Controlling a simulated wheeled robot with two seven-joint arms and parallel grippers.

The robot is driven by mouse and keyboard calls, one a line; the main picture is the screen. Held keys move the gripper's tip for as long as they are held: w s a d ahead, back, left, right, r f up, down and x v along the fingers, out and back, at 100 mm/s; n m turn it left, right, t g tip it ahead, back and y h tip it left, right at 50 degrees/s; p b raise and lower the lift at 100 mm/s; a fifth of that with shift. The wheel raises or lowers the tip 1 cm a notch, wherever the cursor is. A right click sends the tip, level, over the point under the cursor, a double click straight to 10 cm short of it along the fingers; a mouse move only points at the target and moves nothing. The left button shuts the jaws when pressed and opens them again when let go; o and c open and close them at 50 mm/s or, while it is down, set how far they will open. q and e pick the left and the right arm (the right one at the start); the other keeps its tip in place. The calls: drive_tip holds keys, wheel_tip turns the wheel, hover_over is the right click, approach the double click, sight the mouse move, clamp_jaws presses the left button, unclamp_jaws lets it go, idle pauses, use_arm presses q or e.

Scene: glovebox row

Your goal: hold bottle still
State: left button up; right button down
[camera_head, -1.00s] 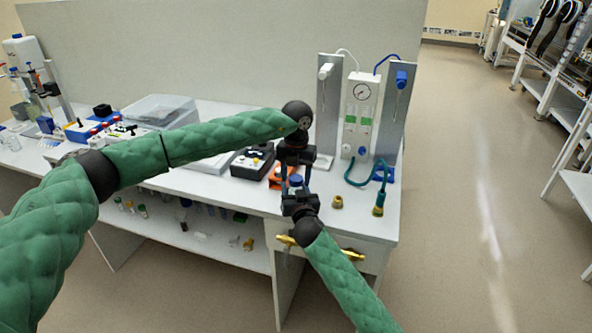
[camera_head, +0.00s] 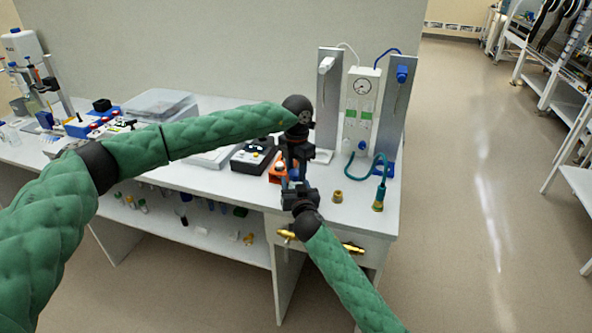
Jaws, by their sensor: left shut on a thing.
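The bottle is mostly hidden between my two grippers near the bench's front edge; only a small blue part (camera_head: 294,174), which looks like its cap, shows. My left gripper (camera_head: 295,168) points down from above and is shut on the bottle. My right gripper (camera_head: 298,188) comes up from the front, right beside the blue part. Its fingers are hidden, so I cannot tell whether it is open or touches the bottle.
A black device (camera_head: 253,155) and an orange item (camera_head: 277,172) stand close left of the grippers. A brass fitting (camera_head: 337,196) and a green hose (camera_head: 381,180) lie to the right. A gauge panel (camera_head: 361,105) stands behind. Brass valves (camera_head: 352,249) are at the bench front.

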use_arm(q)
drive_tip(key=m, duration=0.6)
drive_tip(key=shift+w+m, duration=0.1)
drive_tip(key=shift+m, duration=0.2)
use_arm(e)
drive_tip(key=shift+f, duration=0.15)
use_arm(q)
drive_tip(key=o, duration=1.1)
drive_tip(key=shift+r, duration=2.25)
drive_tip(key=shift+c, duration=0.4)
